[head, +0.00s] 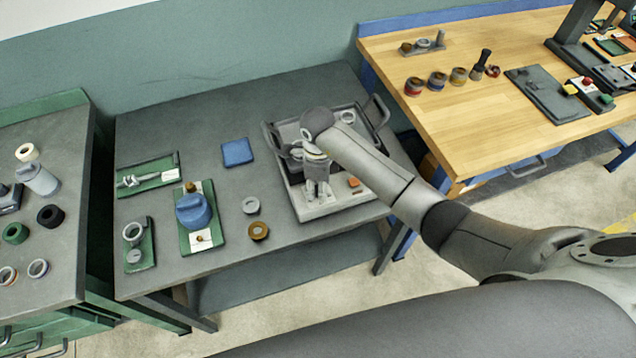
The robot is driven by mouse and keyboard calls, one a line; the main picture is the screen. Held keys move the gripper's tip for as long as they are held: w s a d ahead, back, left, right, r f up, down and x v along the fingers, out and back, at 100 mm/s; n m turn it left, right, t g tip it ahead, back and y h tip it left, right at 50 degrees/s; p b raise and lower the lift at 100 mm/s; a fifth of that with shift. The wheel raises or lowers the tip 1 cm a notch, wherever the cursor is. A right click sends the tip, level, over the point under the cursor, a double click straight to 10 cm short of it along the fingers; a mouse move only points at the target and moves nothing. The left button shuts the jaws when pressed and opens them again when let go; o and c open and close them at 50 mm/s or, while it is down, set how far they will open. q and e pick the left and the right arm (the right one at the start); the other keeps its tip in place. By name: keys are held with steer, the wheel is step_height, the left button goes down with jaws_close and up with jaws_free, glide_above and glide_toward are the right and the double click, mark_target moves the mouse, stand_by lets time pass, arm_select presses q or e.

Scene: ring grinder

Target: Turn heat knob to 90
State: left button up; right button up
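My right gripper (318,190) points down over the front of a grey tray-like unit (290,192) on the dark grey table. Its arm comes in from the right and covers part of the unit. The fingertips are close to the pale front panel (340,201), but I cannot tell whether they touch it. The gap between the fingers is too small to read. A small orange part (353,182) shows on the panel, right of the gripper. I cannot make out a heat knob or its scale; the gripper may hide it. My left gripper is out of view.
Left of the unit are a grey ring (251,205), a brown ring (258,231), a blue square pad (237,152) and a blue rounded object (193,210) on a green mat. The unit has a raised side handle (378,108). A wooden bench (460,120) stands right.

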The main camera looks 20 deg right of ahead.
steer(key=shift+f, duration=0.4)
steer(key=shift+c, duration=0.4)
steer(key=c, duration=0.7)
